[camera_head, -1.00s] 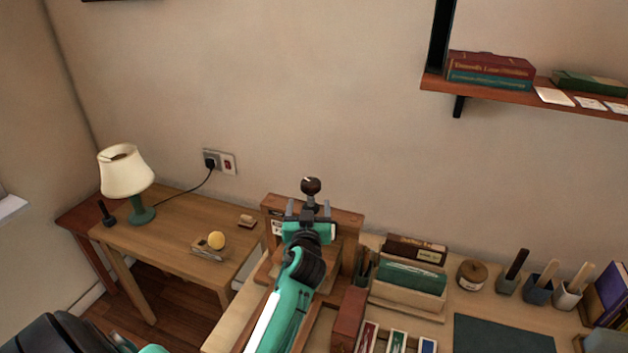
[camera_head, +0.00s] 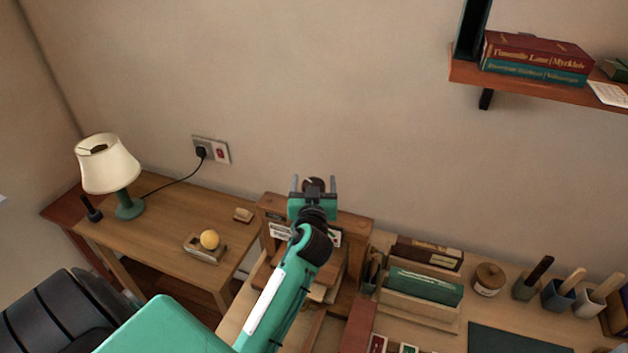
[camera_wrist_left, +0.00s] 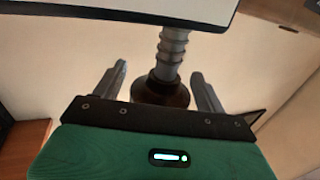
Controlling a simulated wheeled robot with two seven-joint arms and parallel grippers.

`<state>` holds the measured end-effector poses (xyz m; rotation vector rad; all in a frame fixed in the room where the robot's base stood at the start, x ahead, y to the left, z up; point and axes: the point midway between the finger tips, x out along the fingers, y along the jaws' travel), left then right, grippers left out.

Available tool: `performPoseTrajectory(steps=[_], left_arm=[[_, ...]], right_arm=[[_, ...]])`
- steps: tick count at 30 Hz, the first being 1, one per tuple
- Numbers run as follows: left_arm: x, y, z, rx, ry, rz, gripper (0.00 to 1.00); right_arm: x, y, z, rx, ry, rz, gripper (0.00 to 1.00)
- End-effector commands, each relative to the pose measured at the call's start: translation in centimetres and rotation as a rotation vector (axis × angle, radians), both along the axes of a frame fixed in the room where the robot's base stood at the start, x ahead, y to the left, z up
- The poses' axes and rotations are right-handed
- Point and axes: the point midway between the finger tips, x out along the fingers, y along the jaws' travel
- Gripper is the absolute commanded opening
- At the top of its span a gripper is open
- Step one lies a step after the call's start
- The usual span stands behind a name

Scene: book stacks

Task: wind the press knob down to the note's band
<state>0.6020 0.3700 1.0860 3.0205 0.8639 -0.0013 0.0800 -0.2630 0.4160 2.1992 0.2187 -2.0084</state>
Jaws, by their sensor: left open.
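The wooden book press (camera_head: 354,227) stands at the left end of the long desk. Its dark round knob (camera_head: 315,184) sits above the top beam, and the wrist view shows the knob (camera_wrist_left: 160,91) on a grey threaded screw (camera_wrist_left: 172,48). My left gripper (camera_head: 313,181) is open, one finger on each side of the knob. In the wrist view gaps show between the knob and the fingers of the left gripper (camera_wrist_left: 159,72). White labels (camera_head: 280,232) show on the beam; their writing is too small to read. My arm hides the press's middle. My right gripper is out of view.
A side table (camera_head: 163,228) at left holds a lamp (camera_head: 108,165) and a yellow ball (camera_head: 209,239) on a small stand. Right of the press are a book rack (camera_head: 423,286), a lidded jar (camera_head: 488,279) and several cups. A wall shelf (camera_head: 550,92) hangs at upper right.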

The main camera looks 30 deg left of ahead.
Motion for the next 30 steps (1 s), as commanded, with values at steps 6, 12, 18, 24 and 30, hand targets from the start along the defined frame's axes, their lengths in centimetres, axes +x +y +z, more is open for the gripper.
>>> performPoseTrajectory(steps=[6, 12, 18, 24, 30], left_arm=[[0.0, 0.0, 0.0, 0.000, 0.000, 0.000, 0.53], [0.0, 0.0, 0.0, 0.000, 0.000, 0.000, 0.29], [0.0, 0.0, 0.1, 0.001, 0.001, -0.021, 0.29], [0.0, 0.0, 0.3, 0.002, 0.001, -0.106, 0.29], [0.2, -0.2, 0.6, 0.004, 0.001, -0.259, 0.29]], right_arm=[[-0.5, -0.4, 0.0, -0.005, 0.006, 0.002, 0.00], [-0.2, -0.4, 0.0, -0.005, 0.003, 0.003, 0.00], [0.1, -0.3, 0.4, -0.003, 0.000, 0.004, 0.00], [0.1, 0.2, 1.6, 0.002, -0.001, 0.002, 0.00], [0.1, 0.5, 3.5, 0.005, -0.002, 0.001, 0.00]])
